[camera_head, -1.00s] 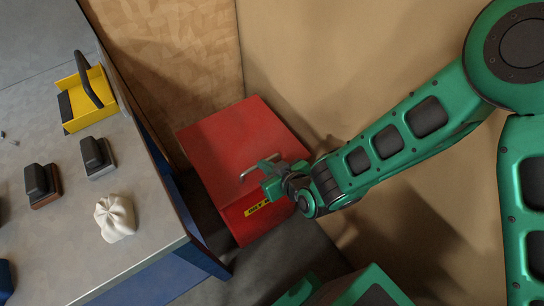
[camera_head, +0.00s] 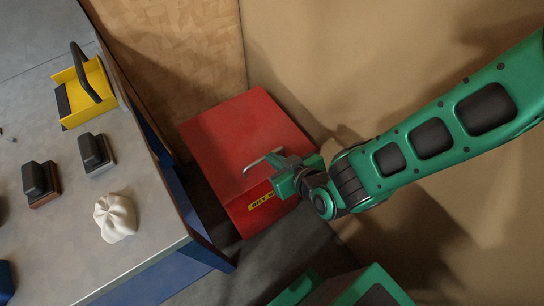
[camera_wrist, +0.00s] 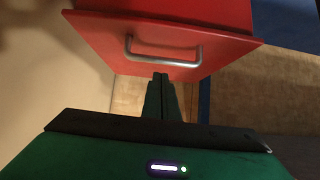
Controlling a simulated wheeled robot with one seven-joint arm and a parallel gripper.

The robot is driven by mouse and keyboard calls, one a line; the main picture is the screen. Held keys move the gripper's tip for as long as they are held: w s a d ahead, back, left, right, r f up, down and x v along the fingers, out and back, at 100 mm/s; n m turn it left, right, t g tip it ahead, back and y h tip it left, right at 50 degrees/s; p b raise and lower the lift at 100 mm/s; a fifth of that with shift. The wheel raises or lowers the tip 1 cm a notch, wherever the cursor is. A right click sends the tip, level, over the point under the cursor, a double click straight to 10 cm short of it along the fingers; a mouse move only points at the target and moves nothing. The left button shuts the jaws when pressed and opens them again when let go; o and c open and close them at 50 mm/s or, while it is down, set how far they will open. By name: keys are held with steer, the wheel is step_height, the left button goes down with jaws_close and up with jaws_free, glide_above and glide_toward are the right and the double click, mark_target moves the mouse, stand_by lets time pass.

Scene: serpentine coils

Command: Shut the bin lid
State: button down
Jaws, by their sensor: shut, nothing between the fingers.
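The red bin (camera_head: 236,215) stands on the floor between the workbench and the tan wall. Its red lid (camera_head: 225,135) lies over the top, with no clear gap at the front edge in the head view. A metal handle (camera_head: 262,161) is near the lid's front edge. My gripper (camera_head: 277,182) is shut and empty, at the front edge by the handle, hiding part of the front and its yellow label (camera_head: 260,201). In the wrist view the fingertips (camera_wrist: 161,78) are just below the handle (camera_wrist: 165,58); I cannot tell whether they touch the lid.
The workbench (camera_head: 150,245) at left holds a yellow tray-like holder (camera_head: 72,105), two dark blocks (camera_head: 94,152) (camera_head: 40,182) and a crumpled white cloth (camera_head: 115,218). The wall is close behind and right of the bin.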

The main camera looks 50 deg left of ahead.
steer(key=d+f, duration=0.4)
steer(key=d, duration=0.3)
steer(key=shift+s+d+f, duration=0.2)
steer(key=shift+f, duration=0.05)
